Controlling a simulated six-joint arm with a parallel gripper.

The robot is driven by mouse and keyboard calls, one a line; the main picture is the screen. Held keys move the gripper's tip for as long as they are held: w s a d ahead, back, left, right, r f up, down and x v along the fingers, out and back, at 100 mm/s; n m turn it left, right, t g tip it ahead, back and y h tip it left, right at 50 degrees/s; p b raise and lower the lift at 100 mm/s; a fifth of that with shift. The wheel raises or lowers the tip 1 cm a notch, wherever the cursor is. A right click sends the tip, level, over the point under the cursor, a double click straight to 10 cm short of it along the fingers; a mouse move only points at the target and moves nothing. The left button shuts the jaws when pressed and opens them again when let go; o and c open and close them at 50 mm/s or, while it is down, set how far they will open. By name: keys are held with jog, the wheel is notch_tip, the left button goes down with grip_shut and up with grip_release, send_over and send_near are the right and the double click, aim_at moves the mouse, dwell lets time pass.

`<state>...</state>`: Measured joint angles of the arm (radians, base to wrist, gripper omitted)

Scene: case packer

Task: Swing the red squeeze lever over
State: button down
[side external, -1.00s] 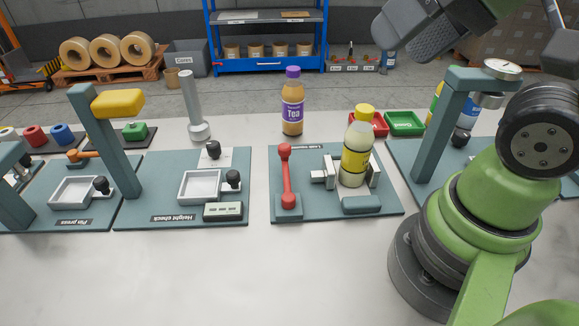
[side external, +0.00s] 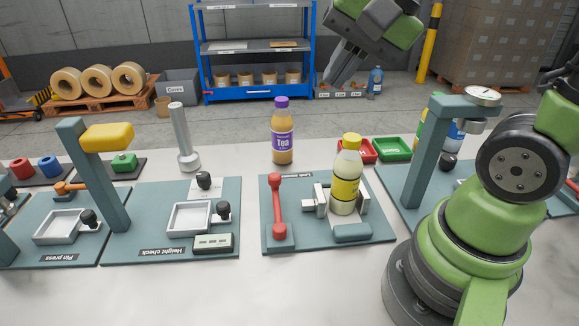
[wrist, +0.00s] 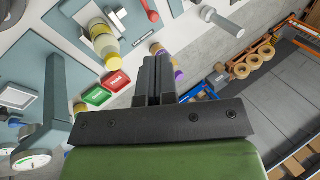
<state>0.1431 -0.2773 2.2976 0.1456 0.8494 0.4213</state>
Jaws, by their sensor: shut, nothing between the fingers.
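The red squeeze lever (side external: 277,206) stands at the left of the middle teal station plate (side external: 315,240), its arm running from a base block at the front to a red ball at the back. A yellow-capped bottle with a yellow label (side external: 345,185) stands upright between the station's grey clamp pieces (side external: 318,203). My gripper (side external: 338,75) is shut and empty, high above and behind the station, apart from the lever. In the wrist view the shut fingers (wrist: 155,62) are central. The lever (wrist: 149,9) is partly cut off at the top edge there.
A purple-capped tea bottle (side external: 282,140) stands behind the station; the fingers partly hide it in the wrist view. Red (side external: 368,152) and green (side external: 393,148) trays lie behind right. The height check station (side external: 170,245) is left, a gauge press (side external: 425,150) right. The front table is clear.

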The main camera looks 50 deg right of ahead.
jog(key=w+d+f+m+g, duration=0.1)
jog(key=w+d+f+m, duration=0.2)
jog(key=f+m, duration=0.3)
jog(key=w+d+f+m+g+y, duration=0.1)
jog(key=w+d+f+m, duration=0.3)
jog(key=w+f+m, duration=0.2)
jog(key=shift+d+f+m+g, duration=0.15)
jog(key=shift+f+m+g, duration=0.25)
jog(key=shift+f+m, duration=0.35)
send_near(277, 203)
jog(key=w+d+f, duration=0.1)
jog(key=f, duration=0.1)
jog(key=w+d+f, duration=0.2)
jog(key=shift+w+d+f, duration=0.15)
jog(key=shift+w+f, duration=0.05)
jog(key=shift+w, duration=0.1)
jog(key=shift+w, duration=0.1)
jog(key=shift+w+a+n, duration=0.2)
jog(key=shift+w+n, duration=0.05)
jog(key=shift+n, duration=0.1)
